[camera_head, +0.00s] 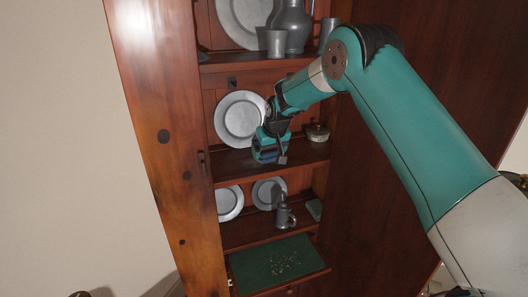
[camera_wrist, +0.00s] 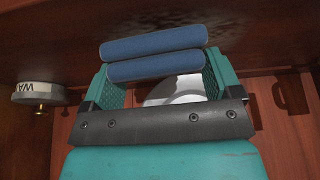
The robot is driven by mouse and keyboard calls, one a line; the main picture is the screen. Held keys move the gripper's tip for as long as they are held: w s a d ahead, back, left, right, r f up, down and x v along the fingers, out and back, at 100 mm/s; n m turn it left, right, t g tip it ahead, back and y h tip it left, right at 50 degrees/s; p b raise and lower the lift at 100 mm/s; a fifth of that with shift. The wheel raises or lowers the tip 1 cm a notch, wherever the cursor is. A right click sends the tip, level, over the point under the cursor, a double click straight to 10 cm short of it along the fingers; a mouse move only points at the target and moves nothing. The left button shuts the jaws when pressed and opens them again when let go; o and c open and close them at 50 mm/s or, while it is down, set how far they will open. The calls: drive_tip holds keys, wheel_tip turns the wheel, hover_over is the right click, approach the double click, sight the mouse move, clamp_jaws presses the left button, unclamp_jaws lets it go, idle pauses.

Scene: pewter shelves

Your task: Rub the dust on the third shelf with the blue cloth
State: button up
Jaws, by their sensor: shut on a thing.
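My gripper (camera_head: 270,150) is over the shelf (camera_head: 230,167) that bears one large pewter plate (camera_head: 240,118). It is shut on the blue cloth (camera_head: 267,157), which shows as two folded blue rolls (camera_wrist: 155,46) between the teal fingers in the wrist view. In that view the shelf surface (camera_wrist: 60,40) lies along the top, with a dark mottled dust patch (camera_wrist: 195,18) just beyond the cloth. The cloth is close to the shelf; I cannot tell whether it touches. Part of the plate (camera_wrist: 178,90) shows behind the gripper. The dust does not show clearly in the head view.
A small lidded tin (camera_head: 317,132) stands right of my gripper; the wrist view shows it too (camera_wrist: 38,92), lettered "WA". A pitcher (camera_head: 292,25) stands on the shelf above. Two plates and a tankard (camera_head: 285,216) stand below, over a green mat (camera_head: 270,262). Wooden sides bound the shelves.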

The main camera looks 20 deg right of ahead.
drive_tip(key=shift+s+d, duration=0.1)
drive_tip(key=shift+d, duration=2.6)
drive_tip(key=shift+d+f, duration=0.15)
drive_tip(key=shift+a, duration=7.15)
wheel_tip(320, 180, up, 6)
drive_tip(key=p, duration=0.3)
drive_tip(key=shift+w, duration=0.2)
